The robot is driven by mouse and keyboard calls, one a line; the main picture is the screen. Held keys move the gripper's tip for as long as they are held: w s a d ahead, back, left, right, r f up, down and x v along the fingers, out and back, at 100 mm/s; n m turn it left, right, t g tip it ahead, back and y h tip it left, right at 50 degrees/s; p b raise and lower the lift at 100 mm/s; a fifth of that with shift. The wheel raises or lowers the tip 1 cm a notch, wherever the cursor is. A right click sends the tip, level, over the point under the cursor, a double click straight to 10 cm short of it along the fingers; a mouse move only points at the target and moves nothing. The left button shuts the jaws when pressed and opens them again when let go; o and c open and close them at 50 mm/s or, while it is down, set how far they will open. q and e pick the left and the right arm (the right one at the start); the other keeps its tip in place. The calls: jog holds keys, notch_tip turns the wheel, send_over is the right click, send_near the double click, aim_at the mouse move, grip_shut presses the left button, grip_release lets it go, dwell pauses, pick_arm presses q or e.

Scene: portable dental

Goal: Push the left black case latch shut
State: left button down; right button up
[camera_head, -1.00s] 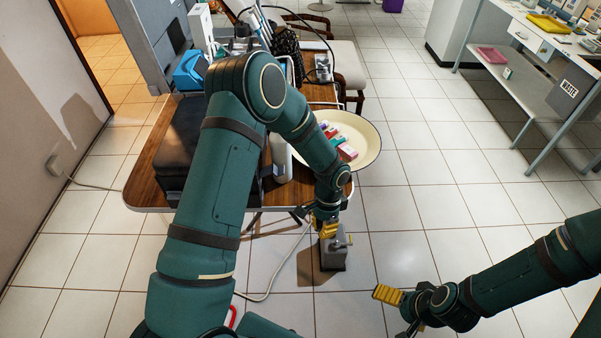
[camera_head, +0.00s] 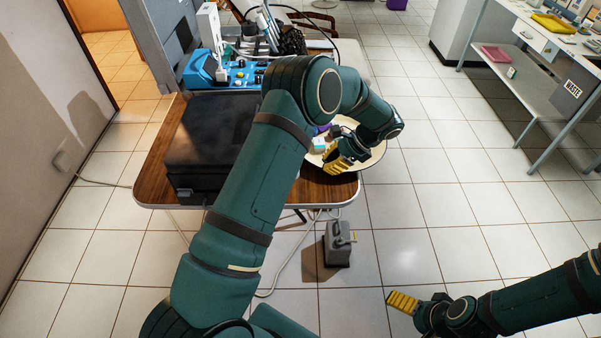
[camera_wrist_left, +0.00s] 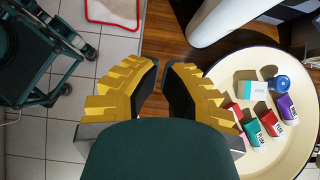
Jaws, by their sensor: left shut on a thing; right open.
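The black case (camera_head: 211,135) lies closed on the wooden table, left of my left arm. A small latch-like part (camera_head: 184,193) shows on its front face at the left; its exact position is too small to tell. My arm hides the case's right side. My left gripper (camera_head: 347,160) is over the table's right side by the cream dish, well right of the case. In the left wrist view its yellow fingers (camera_wrist_left: 159,75) are close together; what they hold cannot be made out. My right gripper (camera_head: 404,308) is open at the lower right over the floor.
Blue equipment (camera_head: 205,72) stands behind the case. The front floor is mostly clear.

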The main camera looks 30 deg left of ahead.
pick_arm(q)
jog(key=b+x, duration=0.1)
jog(key=x, duration=0.9)
jog(key=shift+b, duration=0.3)
jog(key=r, duration=0.1)
jog(key=a+r, duration=0.1)
jog(key=s+r, duration=0.1)
jog(key=shift+a+r, duration=0.2)
jog(key=shift+a, duration=0.15)
jog(key=shift+r, duration=0.15)
jog(key=shift+s+r+h, duration=0.1)
jog(key=shift+r+h, duration=0.1)
jog(key=shift+h, duration=0.2)
